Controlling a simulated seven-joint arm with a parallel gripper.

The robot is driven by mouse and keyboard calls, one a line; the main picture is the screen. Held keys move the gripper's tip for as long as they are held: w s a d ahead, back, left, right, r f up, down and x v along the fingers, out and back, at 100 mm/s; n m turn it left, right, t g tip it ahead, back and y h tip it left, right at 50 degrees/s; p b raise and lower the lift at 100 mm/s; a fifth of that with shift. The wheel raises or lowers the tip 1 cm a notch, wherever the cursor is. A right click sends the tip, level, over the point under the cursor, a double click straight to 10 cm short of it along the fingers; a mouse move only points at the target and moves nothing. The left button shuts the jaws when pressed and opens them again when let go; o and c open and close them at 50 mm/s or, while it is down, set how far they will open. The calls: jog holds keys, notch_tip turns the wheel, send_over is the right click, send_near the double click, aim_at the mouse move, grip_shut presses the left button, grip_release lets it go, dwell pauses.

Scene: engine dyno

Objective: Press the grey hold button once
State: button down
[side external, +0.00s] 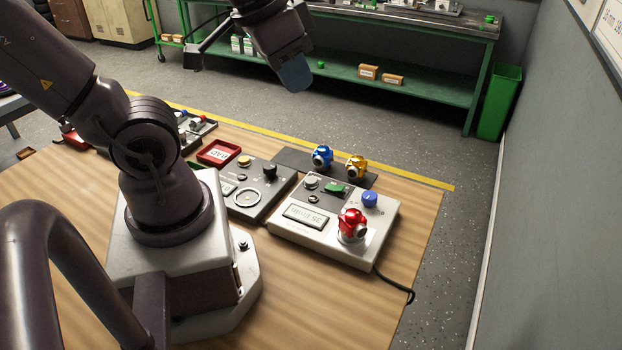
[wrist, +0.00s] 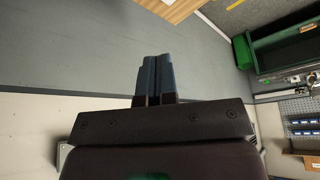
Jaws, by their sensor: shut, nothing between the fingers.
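A light control box (side external: 282,232) stands on the wooden table in the side view. A small round grey button (side external: 311,182) is at its back left corner; I cannot read a hold label on it. The box also carries a green switch (side external: 336,188), a blue knob (side external: 370,199), a display (side external: 305,216) and a red valve-like part (side external: 352,225). My gripper (side external: 296,78) is high above and beyond the table, apart from the box. Its blue fingers are shut and empty in the wrist view (wrist: 155,78). The wrist view does not show the box.
A grey box (side external: 262,206) with a yellow button and black knob stands left of the light box. Blue (side external: 322,157) and gold (side external: 356,167) valve-like parts stand behind it on a dark mat. A red tray (side external: 219,152) lies farther left. A cable (side external: 396,287) runs off the right.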

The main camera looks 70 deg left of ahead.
jog(key=w+a+f+n+g+h, duration=0.1)
jog(key=a+f+n+g, duration=0.25)
jog(key=f+n, duration=0.2)
jog(key=n+t+h, duration=0.4)
jog(key=n+t, duration=0.3)
jog(key=n, duration=2.5)
send_over(310, 178)
notch_tip(310, 178, down, 13)
jog(key=shift+r+g, duration=0.15)
jog(key=shift+g, duration=0.1)
jog(key=shift+f, duration=4.4)
jog(key=shift+w+f, duration=0.1)
jog(key=shift+f, duration=0.3)
